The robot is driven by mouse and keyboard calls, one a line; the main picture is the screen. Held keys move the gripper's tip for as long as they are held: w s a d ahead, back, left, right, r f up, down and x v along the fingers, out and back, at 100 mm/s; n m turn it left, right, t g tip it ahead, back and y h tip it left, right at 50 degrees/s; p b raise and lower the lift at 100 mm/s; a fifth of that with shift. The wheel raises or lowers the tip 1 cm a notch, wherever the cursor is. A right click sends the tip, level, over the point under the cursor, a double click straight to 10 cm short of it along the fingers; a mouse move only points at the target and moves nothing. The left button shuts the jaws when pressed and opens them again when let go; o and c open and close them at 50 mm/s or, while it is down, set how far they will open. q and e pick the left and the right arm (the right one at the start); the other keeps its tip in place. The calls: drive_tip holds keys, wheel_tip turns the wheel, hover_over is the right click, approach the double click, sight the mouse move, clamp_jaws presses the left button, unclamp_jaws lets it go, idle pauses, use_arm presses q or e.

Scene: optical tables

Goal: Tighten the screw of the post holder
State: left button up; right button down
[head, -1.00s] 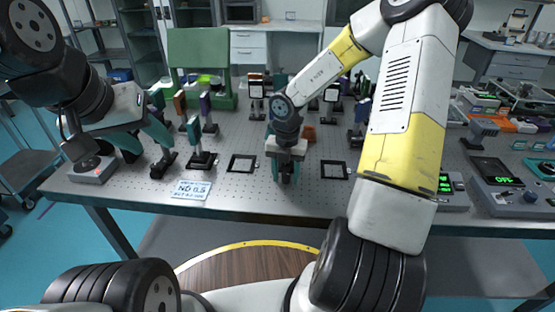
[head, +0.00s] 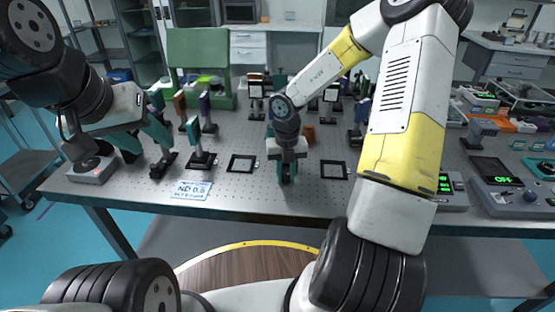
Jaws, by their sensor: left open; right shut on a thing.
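My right gripper (head: 287,172) points down at the middle of the table near its front edge. It is shut on a small dark thing that the fingers mostly hide; I cannot tell whether this is the screw or part of a post holder. My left gripper (head: 148,145) is at the left of the table, its teal fingers spread apart. A black post holder (head: 161,166) stands beside its fingertips, apparently not gripped. Another black post holder with a teal-topped mount (head: 197,140) stands just right of it. No screw can be made out at this size.
Two flat black square frames (head: 242,157) (head: 334,162) lie either side of my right gripper. A label card (head: 191,190) lies at the front edge, and a grey box (head: 92,171) at the left corner. Several mounted optics stand behind; instruments (head: 507,180) fill the right.

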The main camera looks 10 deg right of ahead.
sight(286, 174)
drive_tip(key=shift+n, duration=0.4)
drive_tip(key=c, duration=1.2)
unclamp_jaws()
drive_tip(key=shift+r, duration=3.9)
